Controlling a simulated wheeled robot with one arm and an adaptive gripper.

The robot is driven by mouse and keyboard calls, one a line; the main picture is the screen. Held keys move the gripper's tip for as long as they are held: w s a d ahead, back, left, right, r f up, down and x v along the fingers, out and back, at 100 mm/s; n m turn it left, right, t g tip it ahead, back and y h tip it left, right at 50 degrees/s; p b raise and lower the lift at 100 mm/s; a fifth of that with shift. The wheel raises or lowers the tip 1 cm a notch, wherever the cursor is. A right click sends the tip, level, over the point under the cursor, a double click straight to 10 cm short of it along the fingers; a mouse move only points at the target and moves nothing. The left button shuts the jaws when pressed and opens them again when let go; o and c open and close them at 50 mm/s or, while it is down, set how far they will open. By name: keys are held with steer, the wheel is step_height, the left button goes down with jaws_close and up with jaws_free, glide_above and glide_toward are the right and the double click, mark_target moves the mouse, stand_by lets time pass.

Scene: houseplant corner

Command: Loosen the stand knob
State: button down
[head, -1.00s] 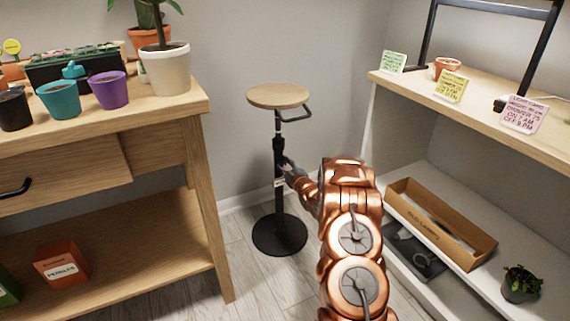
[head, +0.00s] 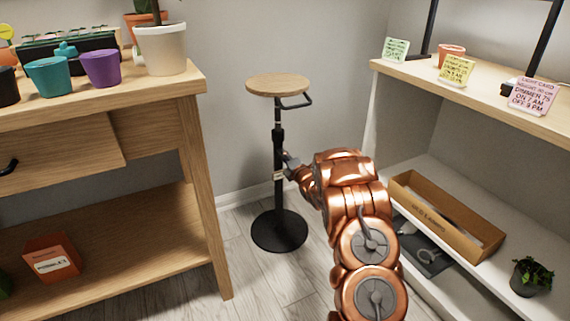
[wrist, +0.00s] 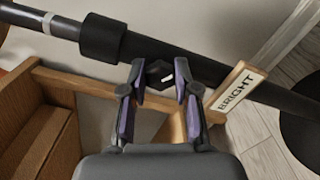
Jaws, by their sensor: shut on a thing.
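The stand (head: 278,200) has a round wooden top (head: 277,85) with a bent side handle, a black pole and a round black base on the floor. In the wrist view the pole (wrist: 205,68) runs across the picture with a dark collar (wrist: 101,38). My gripper (wrist: 160,85) is shut on the knob, one finger on each side. In the head view my gripper (head: 289,163) is small and partly hidden at the pole, and the knob cannot be made out.
A tag reading BRIGHT (wrist: 238,88) hangs at the pole beside my gripper. A wooden bench (head: 190,90) with pots stands left. A shelf unit (head: 520,112) with note cards and a cardboard box (head: 445,222) stands right. Some floor is clear around the base.

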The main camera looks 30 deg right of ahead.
steer(key=shift+a+n+b, duration=0.1)
steer(key=shift+n+b, duration=2.4)
steer(key=shift+n, duration=1.2)
steer(key=c, duration=0.9)
jaws_free()
steer(key=shift+o, duration=0.2)
steer(key=s+a, duration=0.1)
steer(key=s, duration=1.1)
